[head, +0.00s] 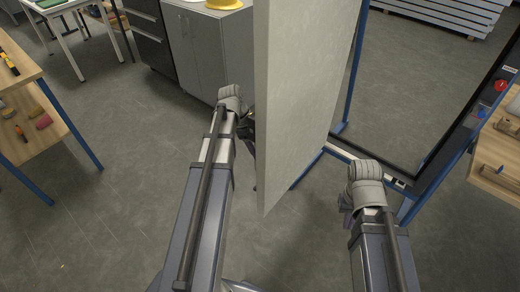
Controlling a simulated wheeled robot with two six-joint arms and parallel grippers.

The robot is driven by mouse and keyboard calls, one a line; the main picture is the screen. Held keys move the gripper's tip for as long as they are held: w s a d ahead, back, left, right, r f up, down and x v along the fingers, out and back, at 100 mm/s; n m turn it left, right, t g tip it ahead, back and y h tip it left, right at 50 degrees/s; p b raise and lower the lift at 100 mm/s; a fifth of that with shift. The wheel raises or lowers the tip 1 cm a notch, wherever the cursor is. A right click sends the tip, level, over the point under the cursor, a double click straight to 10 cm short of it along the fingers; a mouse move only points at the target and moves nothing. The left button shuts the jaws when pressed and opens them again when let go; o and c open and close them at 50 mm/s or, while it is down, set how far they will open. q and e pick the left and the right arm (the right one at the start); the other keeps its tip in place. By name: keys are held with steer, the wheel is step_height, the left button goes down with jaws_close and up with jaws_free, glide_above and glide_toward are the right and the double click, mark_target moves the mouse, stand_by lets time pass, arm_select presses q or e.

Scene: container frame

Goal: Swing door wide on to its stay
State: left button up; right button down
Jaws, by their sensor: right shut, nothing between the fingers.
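The door (305,90) is a tall pale panel standing upright in the middle of the head view, swung out from the blue frame (352,75). Its narrow near edge faces me. My left arm reaches up along the door's left side. The left gripper (248,130) is a dark shape close against that side, mostly hidden, and I cannot tell whether it touches. My right gripper (346,207) is shut and empty, low to the right of the door and apart from it. I cannot make out a stay.
Grey cabinets (212,45) with a yellow hard hat (224,4) stand behind the door on the left. A wooden workbench (15,75) is at far left. A dark-framed panel with a red button (501,85) and a wooden bench (497,165) are at right. Grey floor (120,215) is clear at left.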

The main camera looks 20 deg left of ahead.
arm_select(q)
steer(key=s+a, duration=0.1)
steer(key=a, duration=1.1)
steer(key=shift+r, duration=0.35)
arm_select(e)
steer(key=shift+r, duration=0.4)
arm_select(q)
steer(key=shift+s+a, duration=0.1)
steer(key=shift+s, duration=0.05)
